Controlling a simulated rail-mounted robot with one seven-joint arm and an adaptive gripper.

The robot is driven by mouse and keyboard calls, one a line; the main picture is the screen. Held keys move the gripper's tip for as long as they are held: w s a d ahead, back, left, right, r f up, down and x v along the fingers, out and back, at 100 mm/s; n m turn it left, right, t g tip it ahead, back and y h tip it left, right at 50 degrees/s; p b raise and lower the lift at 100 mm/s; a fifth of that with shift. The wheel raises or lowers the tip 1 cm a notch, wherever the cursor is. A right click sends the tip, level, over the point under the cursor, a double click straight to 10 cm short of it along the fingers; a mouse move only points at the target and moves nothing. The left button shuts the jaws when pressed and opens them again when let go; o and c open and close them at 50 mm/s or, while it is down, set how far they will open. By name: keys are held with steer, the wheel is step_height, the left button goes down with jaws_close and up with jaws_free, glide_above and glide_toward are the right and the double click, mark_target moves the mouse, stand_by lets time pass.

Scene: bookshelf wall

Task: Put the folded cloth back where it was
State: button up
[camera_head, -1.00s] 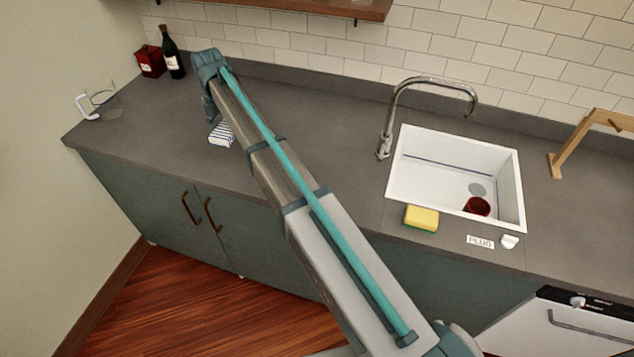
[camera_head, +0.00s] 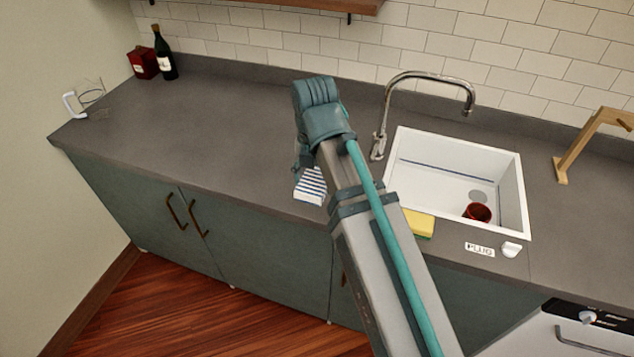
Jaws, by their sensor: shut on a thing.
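The folded cloth (camera_head: 311,186), white with dark blue stripes, shows beside my arm near the counter's front edge, left of the sink. My gripper (camera_head: 302,168) is shut on it, pointing down from the end of my arm. The fingertips and part of the cloth are hidden behind my wrist and arm. I cannot tell whether the cloth touches the counter.
The grey counter (camera_head: 190,130) is clear to the left. A dark bottle (camera_head: 164,54), a red box (camera_head: 142,62) and a glass mug (camera_head: 88,98) stand far left. The white sink (camera_head: 425,180), faucet (camera_head: 425,77) and yellow sponge (camera_head: 420,222) are right.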

steer(key=w+a+f+p, duration=0.1)
steer(key=w+f, duration=0.2)
steer(key=w, duration=0.1)
steer(key=w+f+p, duration=0.1)
steer(key=w+f, duration=0.1)
steer(key=w, duration=0.2)
steer(key=w+a+f+p, duration=0.1)
steer(key=w+f+p, duration=0.1)
steer(key=w+f, duration=0.1)
steer(key=shift+w+a+f, duration=0.15)
steer(key=shift+w, duration=0.25)
steer(key=shift+w+a+f, duration=0.15)
steer(key=shift+w, duration=0.2)
steer(key=shift+w+a+f+p, duration=0.1)
steer(key=shift+w+f+p, duration=0.35)
steer(key=shift+f, duration=0.3)
steer(key=shift+f+p, duration=0.7)
steer(key=shift+f, duration=0.75)
steer(key=shift+f, duration=0.1)
steer(key=o, duration=1.2)
step_height(320, 180, up, 12)
steer(key=b, duration=0.4)
